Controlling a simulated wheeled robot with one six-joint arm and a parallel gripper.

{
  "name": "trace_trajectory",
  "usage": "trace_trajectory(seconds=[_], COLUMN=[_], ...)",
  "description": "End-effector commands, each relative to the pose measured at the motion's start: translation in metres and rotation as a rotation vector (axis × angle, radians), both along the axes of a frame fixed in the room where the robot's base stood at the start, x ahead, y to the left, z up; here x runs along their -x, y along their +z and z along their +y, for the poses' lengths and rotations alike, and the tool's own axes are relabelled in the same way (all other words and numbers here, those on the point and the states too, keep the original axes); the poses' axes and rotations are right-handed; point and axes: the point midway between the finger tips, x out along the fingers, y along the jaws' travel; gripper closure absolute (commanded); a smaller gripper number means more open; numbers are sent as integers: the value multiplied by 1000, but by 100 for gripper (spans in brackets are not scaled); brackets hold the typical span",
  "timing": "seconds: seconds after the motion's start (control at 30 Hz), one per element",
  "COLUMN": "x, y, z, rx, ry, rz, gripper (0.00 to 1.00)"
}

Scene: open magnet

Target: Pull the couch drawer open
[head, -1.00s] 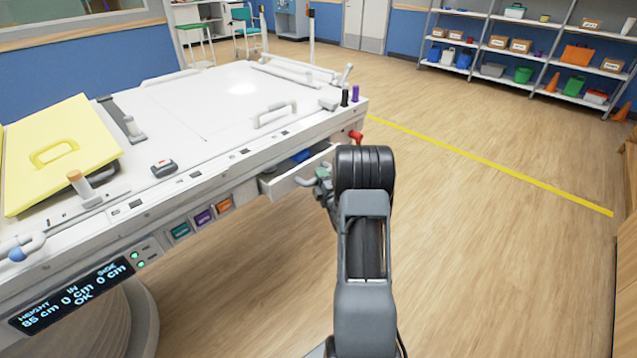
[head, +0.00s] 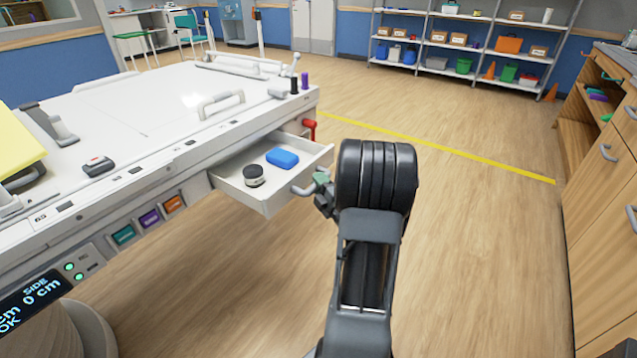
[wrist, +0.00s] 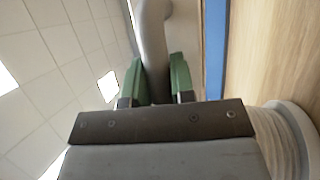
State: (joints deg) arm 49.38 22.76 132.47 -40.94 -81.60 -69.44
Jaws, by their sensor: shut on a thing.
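The couch drawer (head: 229,189) sticks well out of the side of the white couch (head: 135,115) in the head view. A blue box (head: 282,158) and a small dark round jar with a pale band (head: 254,176) lie inside it. My gripper (head: 318,184) is at the grey drawer handle (head: 303,189), partly hidden behind my arm. In the wrist view, the green fingers of my gripper (wrist: 156,80) are shut on the grey handle bar (wrist: 152,40), one on each side.
A red lever (head: 310,129) sits at the couch corner near the drawer. Wooden cabinets (head: 607,200) stand at the right. Shelves (head: 462,45) stand at the back. The floor between couch and cabinets is clear, with a yellow line (head: 440,149).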

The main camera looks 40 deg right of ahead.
Motion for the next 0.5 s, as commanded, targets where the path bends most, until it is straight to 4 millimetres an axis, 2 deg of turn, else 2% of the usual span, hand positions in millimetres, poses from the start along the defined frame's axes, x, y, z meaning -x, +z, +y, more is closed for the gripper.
trace_trajectory(seconds=[0.33, 0.37, 0.5], x=[0, 0, 0], y=[0, 0, 0], z=[1, 1, 0], rx=[-1, -1, 0], ry=[3, 3, 2], rz=[2, 2, 1], gripper=[100, 74, 60])
